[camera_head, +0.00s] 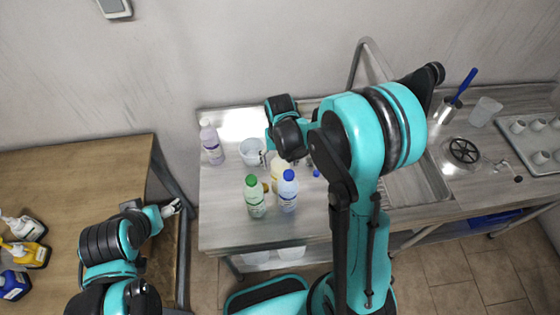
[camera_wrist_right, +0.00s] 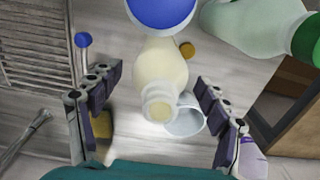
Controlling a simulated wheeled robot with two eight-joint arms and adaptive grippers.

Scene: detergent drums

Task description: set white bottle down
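The white bottle (camera_head: 279,168), cream-coloured, is on the metal counter, partly hidden by my right wrist. In the right wrist view the white bottle (camera_wrist_right: 165,68) points its neck toward the camera, between the fingers of my right gripper (camera_wrist_right: 157,105). Gaps show between the bottle and both fingers, so the gripper looks open around it without touching. In the head view my right gripper (camera_head: 270,160) is small and partly covered by the arm. My left gripper (camera_head: 172,208) is over the right edge of the wooden table, away from the bottle; its opening is unclear.
A blue-capped bottle (camera_head: 288,192) and a green-capped bottle (camera_head: 255,197) stand just in front. A purple bottle (camera_head: 211,142) and a white cup (camera_head: 252,151) are to the left. The sink (camera_head: 420,184) is right. Bare counter (camera_head: 225,220) lies at front left.

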